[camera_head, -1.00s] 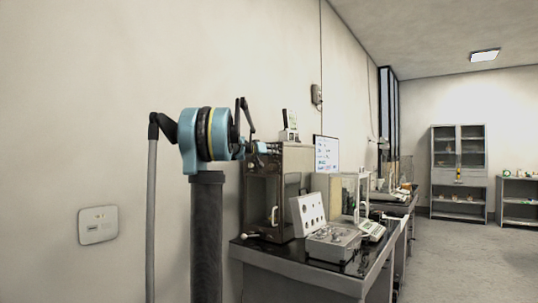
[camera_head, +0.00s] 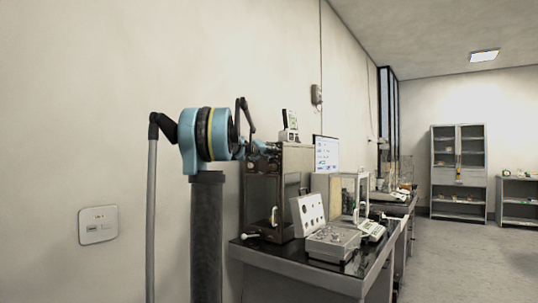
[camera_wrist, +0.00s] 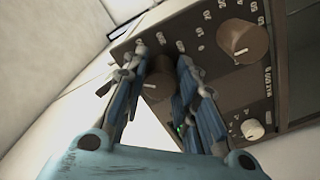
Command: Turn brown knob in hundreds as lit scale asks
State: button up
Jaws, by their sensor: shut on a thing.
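In the wrist view my gripper (camera_wrist: 163,62) has its two blue-grey fingers on either side of a brown knob (camera_wrist: 158,84) and is shut on it. A white mark shows on this knob; its exact setting is hard to read. A second brown knob (camera_wrist: 242,41) with a white pointer line is on the same dark panel (camera_wrist: 210,72), apart from my fingers. Figures ring both knobs, tilted and blurred. A small green light (camera_wrist: 182,129) shows beside the right finger. In the head view my arm reaches to the top of a brown glass-fronted balance case (camera_head: 279,153).
A small white knob (camera_wrist: 253,130) sits low on the panel. On the dark table (camera_head: 265,248) stand a sloped white panel (camera_head: 308,212), a grey box with knobs (camera_head: 332,243) and a glass case (camera_head: 356,195). A white display (camera_head: 326,154) stands behind. The floor at right is clear.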

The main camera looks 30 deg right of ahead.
jog(key=shift+w+a+f, duration=0.1)
jog(key=shift+w+a, duration=0.05)
jog(key=o, duration=1.1)
jog(key=v, duration=1.2)
jog(key=shift+w, duration=0.1)
jog(key=shift+f, duration=0.15)
